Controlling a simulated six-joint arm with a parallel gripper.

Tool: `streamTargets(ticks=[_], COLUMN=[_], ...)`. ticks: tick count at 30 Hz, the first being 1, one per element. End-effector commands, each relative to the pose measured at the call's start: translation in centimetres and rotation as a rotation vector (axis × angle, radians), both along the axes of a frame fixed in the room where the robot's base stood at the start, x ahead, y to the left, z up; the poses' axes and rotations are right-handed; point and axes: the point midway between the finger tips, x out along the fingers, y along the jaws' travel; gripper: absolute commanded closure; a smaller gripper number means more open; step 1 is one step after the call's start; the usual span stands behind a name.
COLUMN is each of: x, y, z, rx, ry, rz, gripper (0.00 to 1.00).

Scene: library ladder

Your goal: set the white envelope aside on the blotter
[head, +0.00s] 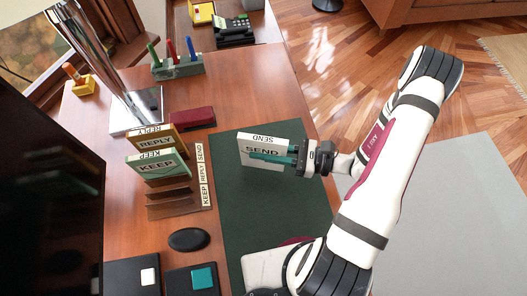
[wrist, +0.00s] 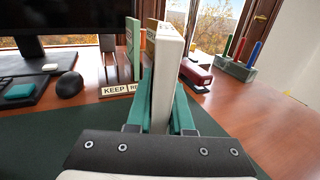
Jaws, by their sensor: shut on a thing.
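The white envelope (head: 252,138), marked SEND, stands upright between the teal fingers of my gripper (head: 275,154). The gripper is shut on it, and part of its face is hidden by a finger. In the head view it is over the far part of the dark green blotter (head: 265,205); I cannot tell whether its lower edge touches. In the wrist view the envelope (wrist: 167,72) rises edge-on between the fingers (wrist: 160,118), with the blotter (wrist: 40,140) below and around.
A wooden letter rack (head: 178,205) left of the blotter holds a green KEEP envelope (head: 150,160) and a tan REPLY envelope (head: 158,138). Nearby are a dark red stapler (head: 193,117), a black mouse (head: 188,239), a chrome lamp (head: 105,60) and a pen holder (head: 178,68). The blotter's middle is clear.

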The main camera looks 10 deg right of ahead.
Motion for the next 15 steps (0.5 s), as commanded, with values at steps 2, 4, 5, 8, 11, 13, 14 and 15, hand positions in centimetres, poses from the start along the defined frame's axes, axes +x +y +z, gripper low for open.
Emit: streamTargets(ticks=[2,4,5,8,11,13,14,15], x=[0.0,0.0,0.0,0.0,0.0,0.0,0.0,0.0], y=[0.0,0.0,0.0,-0.1,-0.1,-0.1,-0.1,-0.1], z=[-1.3,-1.8,-1.8,-1.8,-1.8,-2.0,-2.0,-2.0], rx=[0.002,0.000,0.000,0.000,0.000,0.000,0.000,0.000], ry=[0.001,0.000,0.000,-0.001,-0.001,-0.001,-0.001,-0.001], rz=[0.000,0.000,0.000,-0.001,-0.001,-0.001,-0.001,-0.001], gripper=[1.00,1.00,1.00,1.00,1.00,1.00,0.77,0.70])
